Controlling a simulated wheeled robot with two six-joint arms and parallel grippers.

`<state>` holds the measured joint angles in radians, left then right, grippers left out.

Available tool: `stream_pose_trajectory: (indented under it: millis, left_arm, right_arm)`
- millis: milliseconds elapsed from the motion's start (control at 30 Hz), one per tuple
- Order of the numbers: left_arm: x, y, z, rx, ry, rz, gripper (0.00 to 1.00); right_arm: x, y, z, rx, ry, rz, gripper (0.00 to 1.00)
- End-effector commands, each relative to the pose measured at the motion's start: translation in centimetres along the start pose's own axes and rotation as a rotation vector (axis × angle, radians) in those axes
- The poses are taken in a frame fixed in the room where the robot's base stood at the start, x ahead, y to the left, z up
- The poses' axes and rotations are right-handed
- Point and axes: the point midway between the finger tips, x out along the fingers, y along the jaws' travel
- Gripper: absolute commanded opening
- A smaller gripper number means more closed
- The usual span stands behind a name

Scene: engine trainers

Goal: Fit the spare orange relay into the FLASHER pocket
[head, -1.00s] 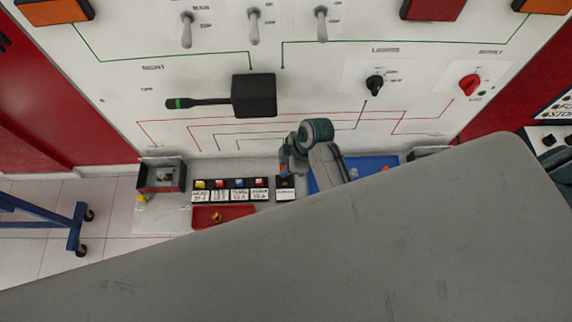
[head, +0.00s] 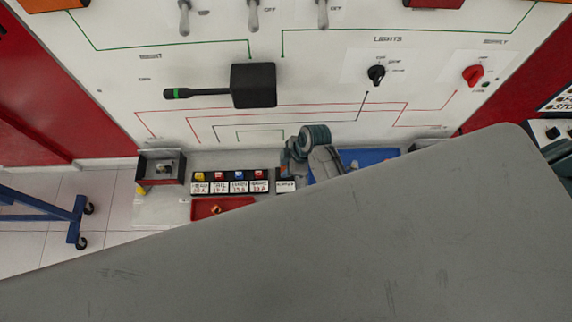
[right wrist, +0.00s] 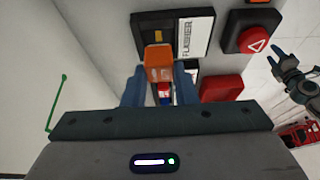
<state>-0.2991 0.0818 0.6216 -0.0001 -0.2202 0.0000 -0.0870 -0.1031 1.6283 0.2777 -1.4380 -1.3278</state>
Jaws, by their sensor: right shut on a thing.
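My right gripper (right wrist: 160,85) is shut on the orange relay (right wrist: 159,62), which sits between its blue fingertips in the right wrist view. The black FLASHER pocket (right wrist: 148,24) lies just beyond the relay, with its white FLASHER label beside it. The relay overlaps the pocket's near part, so I cannot tell whether they touch. In the head view my right gripper (head: 300,150) is low over the bench at the right end of the fuse row, by the pocket (head: 285,174); its fingertips are mostly hidden. My left gripper (right wrist: 273,57) shows open and empty at the right wrist view's right side.
A row of labelled fuses (head: 230,187) stands left of the pocket. A red tray (head: 235,204) is in front of the row, and a blue mat (head: 370,157) is to the right. A red hazard button (right wrist: 257,40) is beside the label. The upright panel rises behind.

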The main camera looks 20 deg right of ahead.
Motion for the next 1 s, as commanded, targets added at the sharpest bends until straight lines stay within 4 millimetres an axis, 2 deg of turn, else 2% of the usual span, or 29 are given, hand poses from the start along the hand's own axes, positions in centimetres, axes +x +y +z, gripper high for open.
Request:
stream_pose_trajectory:
  millis: [1000]
  left_arm:
    - [-0.76,0.19,0.09,-0.001,-0.003,0.003,0.51]
  right_arm:
    - [-0.04,-0.02,-0.02,0.0,0.0,-0.001,0.04]
